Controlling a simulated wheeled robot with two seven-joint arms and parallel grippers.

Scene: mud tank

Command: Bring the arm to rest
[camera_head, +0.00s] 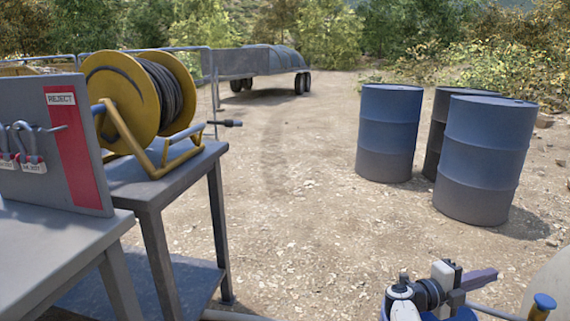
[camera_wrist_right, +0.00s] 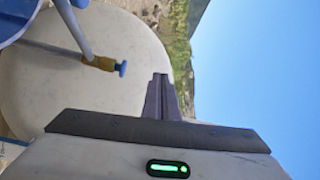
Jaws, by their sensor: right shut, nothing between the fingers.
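My right gripper (camera_head: 490,275) is low at the right of the head view, with its dark fingers pointing right. In the right wrist view its fingers (camera_wrist_right: 160,88) are together and hold nothing. A pale round tank (camera_wrist_right: 30,95) fills the left of that view behind the fingers. A pipe with a brass fitting and a blue knob (camera_wrist_right: 121,68) stands in front of the tank, apart from the fingertips. A blue knob (camera_head: 544,300) also shows near the gripper in the head view. My left gripper is not in view.
A grey table (camera_head: 60,250) with a REJECT board (camera_head: 65,145) stands at the left. Beside it, a yellow hose reel (camera_head: 122,95) sits on a metal stand. Blue drums (camera_head: 390,130) stand at the right. A trailer (camera_head: 260,62) is far back. The gravel between is clear.

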